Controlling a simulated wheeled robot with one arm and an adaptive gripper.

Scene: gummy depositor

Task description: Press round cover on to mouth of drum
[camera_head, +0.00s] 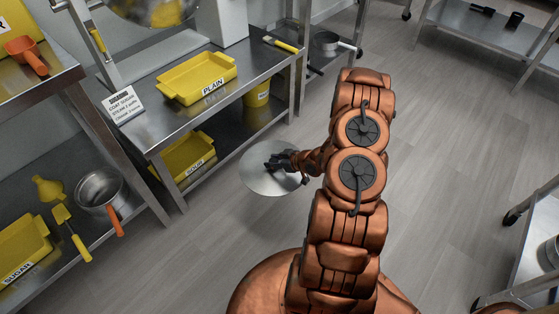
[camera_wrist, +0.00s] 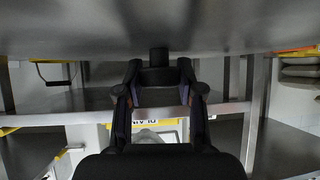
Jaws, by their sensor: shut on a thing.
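The round cover (camera_head: 260,185) is a flat, shiny metal disc. My gripper (camera_head: 275,163) is shut on the knob at the cover's middle and holds it out in front of the steel bench, apart from the drum. In the wrist view the cover (camera_wrist: 60,25) fills the top, and its dark knob (camera_wrist: 158,57) sits between the fingertips of my gripper (camera_wrist: 158,75). A shiny round drum (camera_head: 150,10) shows at the top left above the bench, cut off by the picture's edge. Its mouth cannot be made out clearly.
A yellow tray marked PLAIN (camera_head: 198,82) and a small sign (camera_head: 123,106) stand on the steel bench (camera_head: 160,128). A yellow-handled tool (camera_head: 283,44) lies near its right end. A lower shelf holds a yellow tray (camera_head: 183,158). Grey floor (camera_head: 440,140) is free to the right.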

